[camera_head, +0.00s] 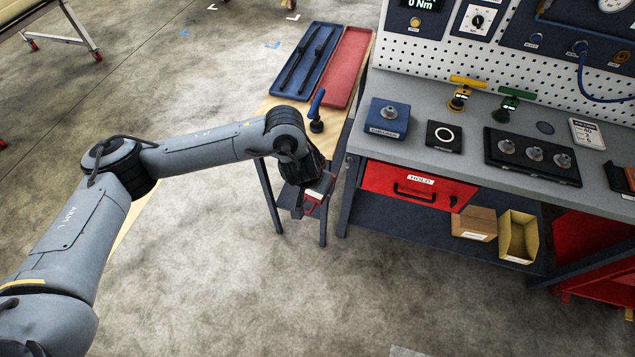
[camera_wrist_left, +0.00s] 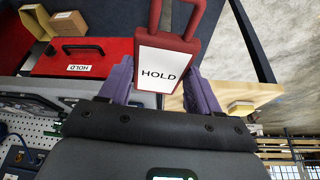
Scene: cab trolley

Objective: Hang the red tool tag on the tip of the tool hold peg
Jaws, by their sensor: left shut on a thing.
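My left gripper (camera_head: 308,190) is low beside the near end of the wooden side bench, left of the red drawer. It is shut on the red tool tag (camera_head: 312,206), which is mostly hidden by the gripper in the head view. In the left wrist view, the tag (camera_wrist_left: 165,62) sits between the two purple fingers (camera_wrist_left: 160,85), with its white HOLD face toward the camera and its red loop beyond the fingertips. I cannot make out the tool hold peg in either view. My right gripper is not in view.
The red HOLD drawer (camera_head: 416,185) is shut under the grey workbench (camera_head: 460,138). The wooden bench (camera_head: 268,105) carries a blue tray (camera_head: 284,84), a red tray (camera_head: 346,68) and a blue-handled tool (camera_head: 317,112). Cardboard bins stand on the lower shelf. The floor in front is clear.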

